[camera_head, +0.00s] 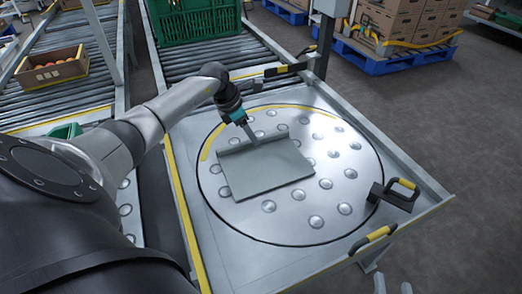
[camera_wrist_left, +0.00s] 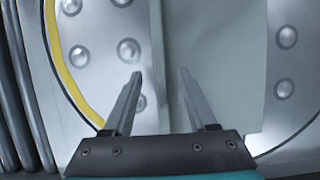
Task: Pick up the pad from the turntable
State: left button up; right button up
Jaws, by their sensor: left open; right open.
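The pad (camera_head: 266,168) is a flat grey-green sheet lying on the round turntable (camera_head: 235,217), with a raised strip along its far edge. My left gripper (camera_head: 250,134) is open above this far edge, with its fingers pointing down. In the left wrist view, the left gripper (camera_wrist_left: 160,85) has one finger over bare turntable and the other over the edge of the pad (camera_wrist_left: 225,70). I cannot tell whether either finger touches the pad. My right gripper (camera_head: 392,287) shows only as two separated grey fingertips at the bottom edge, open and empty, away from the pad.
Round metal studs dot the turntable. A black block with a yellow-marked handle (camera_head: 395,194) stands at its right edge, and another yellow handle (camera_head: 372,240) at the front. A green crate (camera_head: 196,20) sits on the rollers behind. A box of tomatoes (camera_head: 52,70) is at left.

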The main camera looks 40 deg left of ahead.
pick_arm(q)
jog(key=shift+w+d+f+b, duration=0.1)
jog(key=shift+w+f+b, duration=0.15)
jog(key=shift+f+b, duration=0.3)
jog(key=shift+w+d+f, duration=0.1)
jog(key=shift+w+f, duration=0.05)
jog(key=shift+f, duration=0.4)
pick_arm(e)
jog(key=shift+s+a+r+m+t+y, duration=0.15)
jog(key=shift+s+a+r+t+y, duration=0.1)
jog(key=shift+a+r+t, duration=0.35)
jog(key=shift+s+a+r+m+t+y, duration=0.15)
jog(key=shift+s+a+r+t+y, duration=0.1)
jog(key=shift+t, duration=0.55)
pick_arm(q)
grip_shut()
